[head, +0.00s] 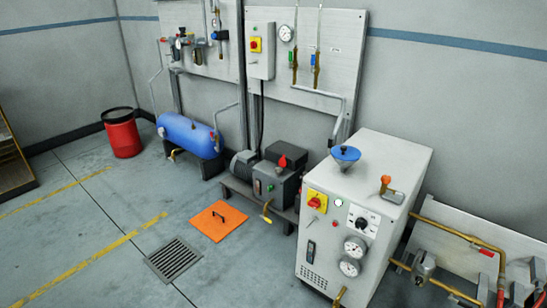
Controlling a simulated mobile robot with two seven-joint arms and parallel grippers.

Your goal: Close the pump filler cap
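A dark grey pump-like unit (283,189) with a motor (244,164) stands low by the wall, left of the white cabinet. A small red cap-like part (282,161) shows on its top. At this size I cannot tell whether it is the filler cap, or whether it is open or closed. A blue funnel-shaped part (346,154) sits on top of the white cabinet (330,222), and an orange-knobbed fitting (385,181) is to its right. Neither of my grippers is in view.
A blue tank (188,136) and a red bin (123,137) stand at the left. An orange plate (218,222) with a handle and a floor grate (174,260) lie in front of the pump. Brass pipes (450,232) run at the right.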

